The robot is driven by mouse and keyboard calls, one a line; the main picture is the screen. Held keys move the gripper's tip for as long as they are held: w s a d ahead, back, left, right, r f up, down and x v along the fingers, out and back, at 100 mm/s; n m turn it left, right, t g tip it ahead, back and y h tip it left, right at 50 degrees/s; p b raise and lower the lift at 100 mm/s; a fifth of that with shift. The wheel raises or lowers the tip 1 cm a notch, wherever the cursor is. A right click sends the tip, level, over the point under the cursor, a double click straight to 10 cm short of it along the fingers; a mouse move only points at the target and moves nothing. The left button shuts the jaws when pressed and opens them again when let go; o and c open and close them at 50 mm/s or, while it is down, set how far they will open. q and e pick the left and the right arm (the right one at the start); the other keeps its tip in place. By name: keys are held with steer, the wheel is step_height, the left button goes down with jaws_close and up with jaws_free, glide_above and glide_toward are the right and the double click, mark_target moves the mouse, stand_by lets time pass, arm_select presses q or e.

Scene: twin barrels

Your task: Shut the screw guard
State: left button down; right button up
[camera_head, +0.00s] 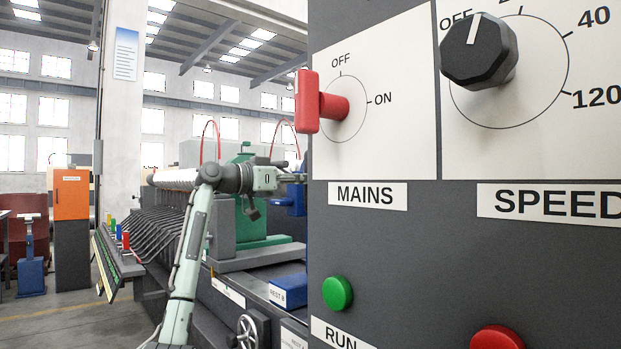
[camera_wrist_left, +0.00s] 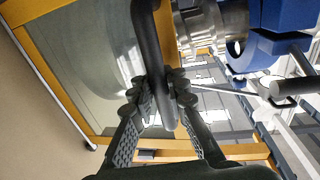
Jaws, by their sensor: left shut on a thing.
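In the left wrist view, the screw guard (camera_wrist_left: 85,60) appears as a clear pane in a yellow-orange frame. A dark bar handle (camera_wrist_left: 145,45) runs in front of it. My left gripper (camera_wrist_left: 160,97) has its two ridged fingers on either side of this bar and is shut on it. In the head view, my left arm reaches in from below, and its hand goes behind the edge of the control panel. The fingers and the guard are hidden there. My right gripper is in neither view.
The grey control panel (camera_head: 400,240) fills the right of the head view, with a red MAINS switch (camera_head: 307,102), a black SPEED knob (camera_head: 478,52) and a green RUN button (camera_head: 337,292). The wrist view shows a metal cylinder (camera_wrist_left: 212,25) and blue machine parts (camera_wrist_left: 262,52) beside the bar.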

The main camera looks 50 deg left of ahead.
arm_select(q)
steer(key=shift+a, duration=0.15)
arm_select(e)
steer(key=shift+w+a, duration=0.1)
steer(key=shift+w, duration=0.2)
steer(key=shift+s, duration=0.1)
arm_select(q)
steer(key=c, duration=1.6)
jaws_free()
steer(key=shift+a, duration=0.1)
steer(key=shift+o, duration=0.6)
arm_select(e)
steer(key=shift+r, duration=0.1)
arm_select(q)
steer(key=s+a, duration=0.1)
steer(key=s, duration=1.1)
